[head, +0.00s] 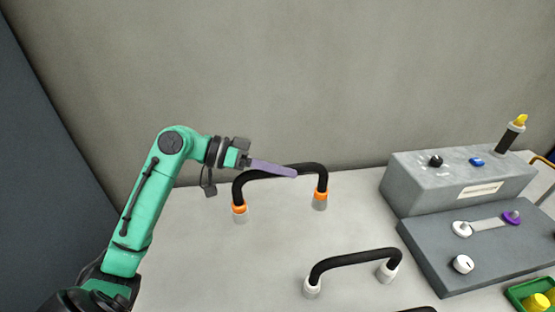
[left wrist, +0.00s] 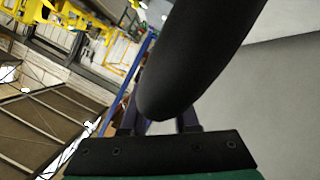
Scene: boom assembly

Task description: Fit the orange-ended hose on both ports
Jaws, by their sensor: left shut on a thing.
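The black hose with orange ends (head: 310,166) arches over the pale table at the back. Its orange ends meet two short grey cylindrical ports, a left port (head: 240,218) and a right port (head: 319,206). I cannot tell how far each end is seated. My left gripper (head: 292,173) reaches in from the left, its purple fingers at the top of the arch, shut on the hose. In the left wrist view the black hose (left wrist: 195,60) passes between the fingers and hides much of them. My right gripper is not in view.
A second black hose with white ends (head: 350,258) stands at the front. A grey console (head: 450,180) with knobs and a yellow-tipped stick is at the right. A green tray (head: 515,294) with yellow pieces sits at the lower right edge. Table left of the hoses is clear.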

